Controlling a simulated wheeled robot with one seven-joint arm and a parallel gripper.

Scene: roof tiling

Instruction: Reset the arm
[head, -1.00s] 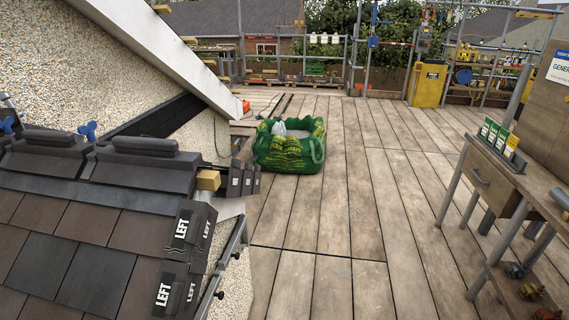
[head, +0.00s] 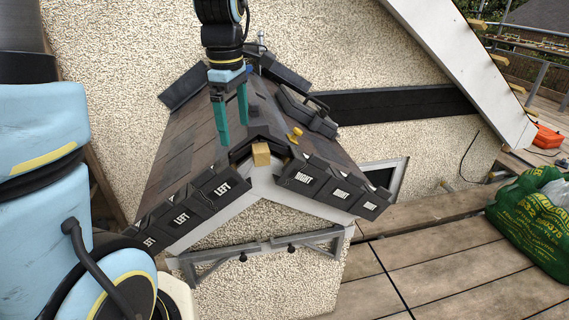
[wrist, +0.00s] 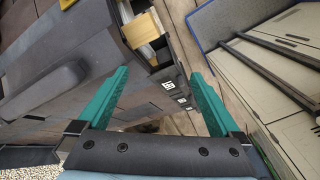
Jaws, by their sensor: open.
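My gripper (head: 233,122) hangs over the small tiled roof (head: 190,139) in the head view, near the ridge. Its two green fingers point down and stand apart with nothing between them. In the wrist view my gripper (wrist: 160,95) is open too, above dark ridge tiles and verge tiles. A wooden block, the ridge end (head: 261,154), shows at the roof's front peak, and also in the wrist view (wrist: 141,30). Part of my arm fills the left of the head view.
Verge tiles marked LEFT (head: 185,216) and RIGHT (head: 304,178) line the gable edges. A green bag (head: 530,215) and an orange case (head: 547,136) are on the plank deck (head: 440,260), mostly clear in front.

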